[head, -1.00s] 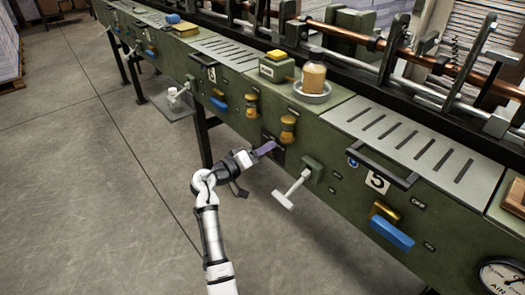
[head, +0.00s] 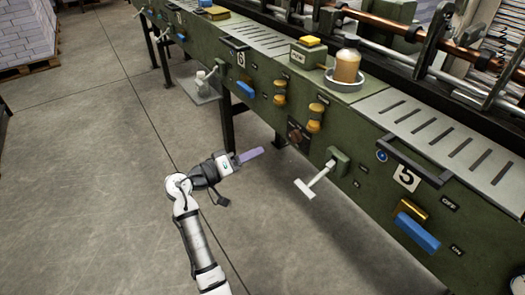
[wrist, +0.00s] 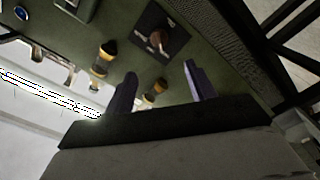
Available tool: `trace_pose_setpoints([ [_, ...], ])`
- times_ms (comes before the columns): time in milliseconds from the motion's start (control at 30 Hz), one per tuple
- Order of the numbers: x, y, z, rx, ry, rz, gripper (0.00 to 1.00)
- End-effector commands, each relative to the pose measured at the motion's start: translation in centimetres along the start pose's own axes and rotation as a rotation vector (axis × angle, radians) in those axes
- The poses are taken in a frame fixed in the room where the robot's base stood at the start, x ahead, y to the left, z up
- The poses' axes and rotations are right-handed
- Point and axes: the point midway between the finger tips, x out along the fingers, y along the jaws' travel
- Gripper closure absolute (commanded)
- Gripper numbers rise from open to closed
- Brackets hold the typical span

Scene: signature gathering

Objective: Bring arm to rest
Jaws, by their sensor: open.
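My gripper (head: 250,156) is at the end of my white and black arm, in front of the green machine (head: 370,150). It is open and empty, with clear space between it and the machine's front. In the wrist view, the two dark fingers (wrist: 158,85) stand apart with nothing between them. Beyond them is a brown round knob (wrist: 159,40) on a dark plate. The same knob (head: 295,135) shows in the head view, right of the gripper.
A white T-shaped handle (head: 314,180) sticks out of the machine right of my gripper. Yellow-brown knobs (head: 315,118), a blue lever (head: 417,232) and a black bar handle (head: 413,160) line the front. A bottle (head: 347,66) stands in a dish on top. The floor (head: 110,170) on the left is clear.

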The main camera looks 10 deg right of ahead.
Motion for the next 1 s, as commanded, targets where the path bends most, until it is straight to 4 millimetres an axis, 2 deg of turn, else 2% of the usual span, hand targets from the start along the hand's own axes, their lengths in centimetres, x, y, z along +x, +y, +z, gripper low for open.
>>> trace_pose_setpoints([
  [133, -0.6, 0.0, 0.0, -0.001, -0.001, 0.0, 0.45],
  [567, -0.6, 0.0, 0.0, 0.0, 0.001, -0.001, 0.45],
  [667, -1.4, -0.1, -1.3, 0.017, 0.04, -0.037, 0.45],
  [767, -3.8, -0.4, -4.7, 0.068, 0.154, -0.137, 0.45],
  [867, -8.3, -0.2, -9.7, 0.155, 0.336, -0.286, 0.45],
  [900, -10.6, 0.1, -11.8, 0.197, 0.417, -0.35, 0.45],
  [967, -14.2, 1.0, -14.7, 0.26, 0.538, -0.442, 0.45],
  [1000, -16.7, 1.8, -16.4, 0.303, 0.618, -0.5, 0.45],
])
